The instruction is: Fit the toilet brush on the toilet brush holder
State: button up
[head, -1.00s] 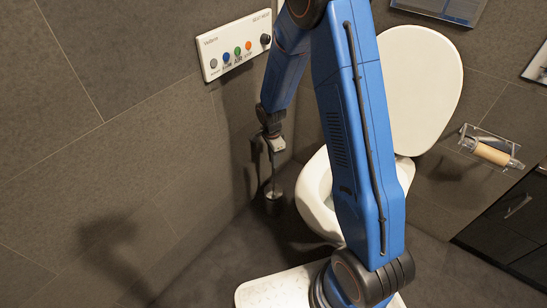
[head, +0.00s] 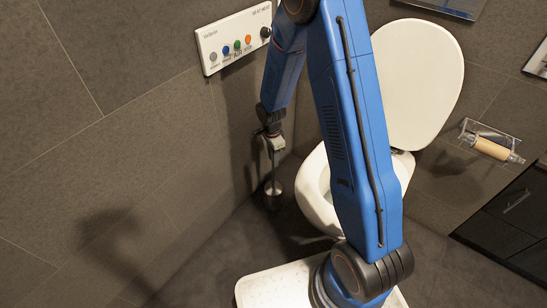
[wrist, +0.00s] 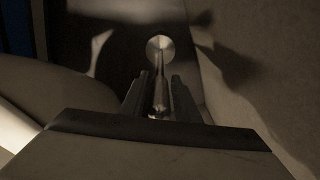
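The toilet brush has a thin upright metal handle (head: 273,165) below my gripper (head: 268,140) in the head view. Its lower end meets the toilet brush holder (head: 273,199), a small dark cylinder on the floor near the wall; the bristles are hidden. In the wrist view, the handle (wrist: 160,88) lies between the two fingers of my gripper (wrist: 160,88). Narrow gaps seem to show on both sides, so the fingers look open around it. A bright round disc (wrist: 160,48) shows at the far end of the handle, seen nearly end-on.
The toilet bowl (head: 311,193), with its lid raised (head: 425,80), stands right of the holder. The tiled wall (head: 120,130) and a button panel (head: 235,40) are on the left. A toilet paper roll (head: 491,149) hangs at the right.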

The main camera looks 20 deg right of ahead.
jog(key=shift+o, duration=0.6)
jog(key=r, duration=1.6)
jog(key=shift+a+r, duration=0.2)
jog(key=shift+a, duration=0.1)
jog(key=shift+r, duration=0.5)
jog(key=shift+s, duration=0.1)
